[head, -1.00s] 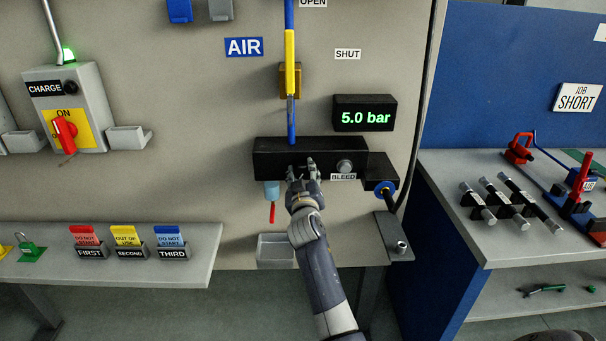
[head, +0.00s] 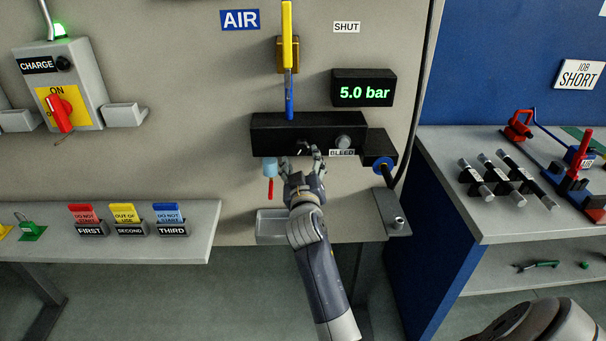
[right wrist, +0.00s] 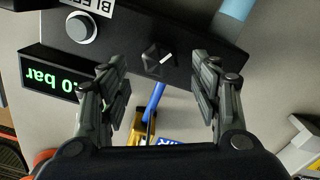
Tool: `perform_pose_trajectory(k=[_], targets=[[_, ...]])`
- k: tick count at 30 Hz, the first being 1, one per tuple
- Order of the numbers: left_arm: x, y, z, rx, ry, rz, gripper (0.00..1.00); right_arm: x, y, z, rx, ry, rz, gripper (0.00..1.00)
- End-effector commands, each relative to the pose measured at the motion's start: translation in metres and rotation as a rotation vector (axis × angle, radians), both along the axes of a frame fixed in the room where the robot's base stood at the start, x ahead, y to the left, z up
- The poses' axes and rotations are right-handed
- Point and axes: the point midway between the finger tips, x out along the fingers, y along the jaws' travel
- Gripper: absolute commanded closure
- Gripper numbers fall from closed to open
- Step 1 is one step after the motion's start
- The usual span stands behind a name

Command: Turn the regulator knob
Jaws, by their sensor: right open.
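The regulator knob (right wrist: 153,60) is a small black knob with a white pointer mark, on the front of a black block (head: 272,135) on the upright panel. In the head view its white mark (head: 303,148) shows just above my fingers. My right gripper (head: 301,159) is open in front of the block, below the knob. In the right wrist view the gripper (right wrist: 158,78) has its fingers apart, with the knob between and beyond their tips, apparently not touched. The display (head: 363,89) reads 5.0 bar. My left gripper is not in view.
A round bleed button (head: 343,143) sits right of the knob. A light-blue bowl with a red stem (head: 270,168) hangs below the block at left. A yellow valve lever (head: 287,35) stands above on the blue pipe. A small tray (head: 271,226) is below.

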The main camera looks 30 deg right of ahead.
Motion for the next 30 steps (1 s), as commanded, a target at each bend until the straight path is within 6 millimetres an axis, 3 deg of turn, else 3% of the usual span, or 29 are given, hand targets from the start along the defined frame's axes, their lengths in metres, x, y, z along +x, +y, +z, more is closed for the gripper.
perform_pose_trajectory(k=[3, 10, 30], targets=[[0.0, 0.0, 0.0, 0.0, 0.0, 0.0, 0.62, -0.019, 0.012, -0.001, 0.002, 0.001, 0.001, 0.42], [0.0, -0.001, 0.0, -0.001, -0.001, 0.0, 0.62, -0.04, 0.025, -0.001, 0.0, 0.001, 0.0, 0.42], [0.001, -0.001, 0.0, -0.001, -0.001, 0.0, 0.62, -0.044, 0.028, -0.002, 0.0, 0.004, 0.002, 0.42]])
